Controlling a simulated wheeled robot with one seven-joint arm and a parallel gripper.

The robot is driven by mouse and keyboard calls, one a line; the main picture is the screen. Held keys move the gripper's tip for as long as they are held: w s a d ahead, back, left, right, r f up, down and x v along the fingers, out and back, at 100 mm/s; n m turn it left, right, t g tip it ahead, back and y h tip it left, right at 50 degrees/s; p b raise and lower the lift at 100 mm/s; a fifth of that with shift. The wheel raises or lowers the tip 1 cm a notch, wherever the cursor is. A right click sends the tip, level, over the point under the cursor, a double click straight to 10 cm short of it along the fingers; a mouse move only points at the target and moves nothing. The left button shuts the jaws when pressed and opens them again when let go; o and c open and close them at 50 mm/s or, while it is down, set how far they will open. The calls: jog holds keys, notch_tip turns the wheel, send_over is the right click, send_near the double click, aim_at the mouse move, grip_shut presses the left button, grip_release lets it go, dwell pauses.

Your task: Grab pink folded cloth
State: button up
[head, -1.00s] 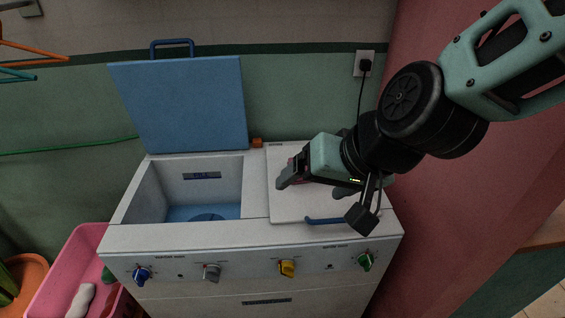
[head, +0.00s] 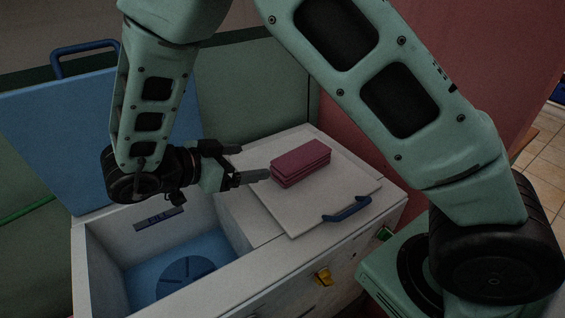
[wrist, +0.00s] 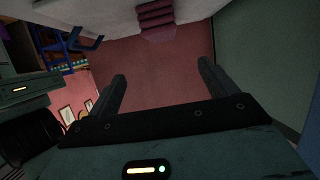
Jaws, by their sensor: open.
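The pink folded cloth (head: 300,162) lies as a neat layered stack on the closed white lid (head: 345,187) of the washing machine. It also shows at the top edge of the wrist view (wrist: 156,18), partly cut off. My gripper (head: 240,164) is to the left of the cloth in the head view, with its fingers pointing right toward it. The fingers are apart and empty, and a gap lies between the fingertips and the cloth. In the wrist view my gripper (wrist: 160,82) shows both fingers spread with nothing between them.
The washer's left tub (head: 100,255) is open, with its blue lid (head: 45,130) raised behind it. A blue handle (head: 347,209) is on the white lid's front edge. A yellow knob (head: 323,277) is on the front panel. A pink wall stands close behind the cloth.

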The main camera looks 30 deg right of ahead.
send_near(300, 155)
jog(key=x, duration=0.3)
jog(key=shift+s+d+f, duration=0.15)
jog(key=shift+s+d, duration=0.05)
jog(key=shift+d, duration=0.2)
jog(key=shift+w+x, duration=0.2)
jog(key=shift+x, duration=2.45)
jog(key=c, duration=1.2)
